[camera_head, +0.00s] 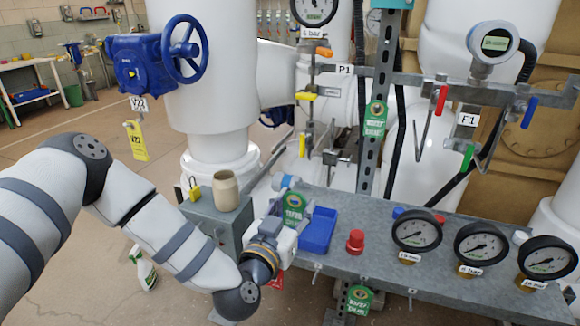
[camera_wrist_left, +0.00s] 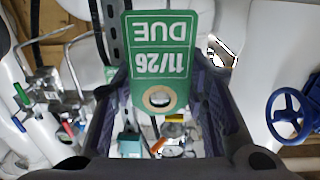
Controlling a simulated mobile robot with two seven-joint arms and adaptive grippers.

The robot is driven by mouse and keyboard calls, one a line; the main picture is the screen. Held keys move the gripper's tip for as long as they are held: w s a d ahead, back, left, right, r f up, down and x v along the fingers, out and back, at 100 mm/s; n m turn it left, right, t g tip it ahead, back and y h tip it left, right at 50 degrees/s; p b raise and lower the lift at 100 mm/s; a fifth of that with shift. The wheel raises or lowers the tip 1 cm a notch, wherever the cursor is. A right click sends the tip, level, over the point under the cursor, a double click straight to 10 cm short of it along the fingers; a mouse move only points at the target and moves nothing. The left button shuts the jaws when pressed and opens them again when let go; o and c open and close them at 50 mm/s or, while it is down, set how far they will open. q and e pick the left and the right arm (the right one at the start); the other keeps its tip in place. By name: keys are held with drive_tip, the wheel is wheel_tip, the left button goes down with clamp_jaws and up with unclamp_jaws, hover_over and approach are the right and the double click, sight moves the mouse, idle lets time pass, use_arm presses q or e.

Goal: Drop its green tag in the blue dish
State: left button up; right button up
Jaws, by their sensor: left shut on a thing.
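My left gripper (camera_head: 290,222) is shut on a green tag (camera_head: 293,207) and holds it above the bench. In the left wrist view the green tag (camera_wrist_left: 160,52) sits between the fingers of the gripper (camera_wrist_left: 160,85); it reads "11/26 DUE" upside down and has a ringed hole. The blue dish (camera_head: 319,231) lies on the grey bench, just right of the gripper and tag in the head view. The gripper covers part of the dish's left side. My right gripper is not in view.
A red knob (camera_head: 355,241) and several gauges (camera_head: 417,231) stand right of the dish. A beige cup (camera_head: 226,190) and yellow padlock (camera_head: 194,190) are on the left cabinet. Another green tag (camera_head: 375,119) hangs on the post, one more (camera_head: 358,300) below the bench edge.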

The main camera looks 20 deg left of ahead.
sight(285, 210)
use_arm(q)
drive_tip(key=w+a+r, duration=0.2)
drive_tip(key=w+r, duration=0.3)
drive_tip(key=w, duration=0.2)
wheel_tip(285, 210, down, 6)
drive_tip(key=b, duration=0.2)
drive_tip(key=shift+s+y, duration=0.15)
drive_tip(key=shift+y, duration=0.15)
drive_tip(key=o, duration=0.8)
drive_tip(key=shift+d+f, duration=0.1)
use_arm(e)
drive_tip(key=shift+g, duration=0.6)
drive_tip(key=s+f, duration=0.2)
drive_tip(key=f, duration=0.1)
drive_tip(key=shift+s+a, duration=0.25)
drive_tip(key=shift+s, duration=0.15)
use_arm(q)
drive_tip(key=s, duration=1.2)
drive_tip(key=shift+a, duration=0.2)
